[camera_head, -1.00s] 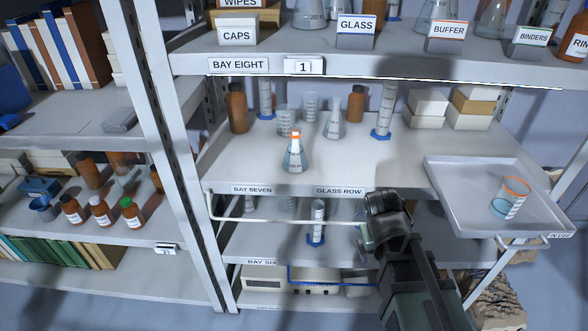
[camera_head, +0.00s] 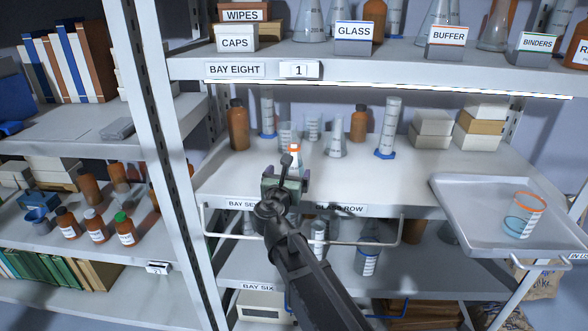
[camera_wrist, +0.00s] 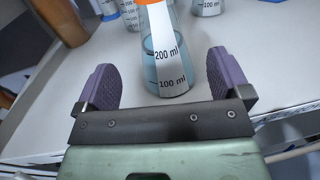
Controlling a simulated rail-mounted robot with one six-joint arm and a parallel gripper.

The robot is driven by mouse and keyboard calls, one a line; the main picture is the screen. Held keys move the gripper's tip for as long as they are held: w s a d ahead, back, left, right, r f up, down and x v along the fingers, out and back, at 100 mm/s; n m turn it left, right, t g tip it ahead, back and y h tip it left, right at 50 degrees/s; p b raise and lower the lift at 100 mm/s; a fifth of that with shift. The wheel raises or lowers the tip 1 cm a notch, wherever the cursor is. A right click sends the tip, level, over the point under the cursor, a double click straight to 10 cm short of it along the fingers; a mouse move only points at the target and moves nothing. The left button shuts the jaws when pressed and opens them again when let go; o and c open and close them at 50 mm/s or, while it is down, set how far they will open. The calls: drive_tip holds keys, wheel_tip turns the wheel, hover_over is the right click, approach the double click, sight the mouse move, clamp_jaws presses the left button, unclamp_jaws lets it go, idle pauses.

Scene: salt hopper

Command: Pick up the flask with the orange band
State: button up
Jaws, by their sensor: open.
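The flask with the orange band (camera_head: 294,151) stands upright near the front of the middle shelf. In the head view my arm hides most of it, leaving its orange neck band showing. In the wrist view the flask (camera_wrist: 166,62) has a clear body with 100 ml and 200 ml marks and bluish liquid. My gripper (camera_head: 286,172) is just in front of it. In the wrist view the two purple pads of my gripper (camera_wrist: 164,82) are wide apart, one on each side of the flask's lower body, with visible gaps. The gripper is open and holds nothing.
Behind the flask stand a brown bottle (camera_head: 238,125), a clear flask (camera_head: 337,137) and a measuring cylinder (camera_head: 388,127). A rail (camera_head: 385,243) runs below the shelf front. A tray (camera_head: 465,225) at right holds an orange-rimmed beaker (camera_head: 524,215). The shelf right of the flask is clear.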

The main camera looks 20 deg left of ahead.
sight(294, 140)
drive_tip(key=w, duration=0.6)
drive_tip(key=shift+a, duration=0.25)
drive_tip(key=c, duration=1.2)
drive_tip(key=shift+o, duration=0.2)
drive_tip(key=shift+r, duration=0.15)
wheel_tip(294, 140, up, 10)
drive_tip(key=p, duration=1)
drive_tip(key=shift+r, duration=0.1)
drive_tip(key=shift+f, duration=0.2)
